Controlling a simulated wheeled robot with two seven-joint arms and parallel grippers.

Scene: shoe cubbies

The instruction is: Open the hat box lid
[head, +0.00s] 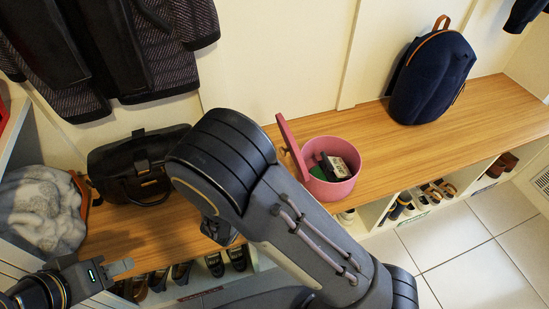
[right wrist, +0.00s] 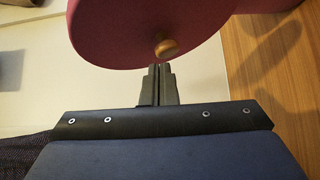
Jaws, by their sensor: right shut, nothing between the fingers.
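The pink hat box (head: 335,186) stands on the wooden bench, with dark, white and green items inside. Its round pink lid (head: 291,147) is tipped up, nearly upright, at the box's left side. The lid's wooden knob (head: 283,151) faces left, away from the box. In the right wrist view the lid (right wrist: 120,28) fills the top, with its knob (right wrist: 166,47) just beyond my right gripper (right wrist: 157,68). That gripper is shut and empty; in the head view my arm hides it. My left gripper (head: 122,268) is at lower left, far from the box; its finger gap is unclear.
The wooden bench (head: 420,140) is clear between the box and a navy backpack (head: 432,77). A black bag (head: 135,165) and a grey furry item (head: 42,208) are at left. Coats (head: 150,50) hang above. Shoes (head: 215,264) fill cubbies below.

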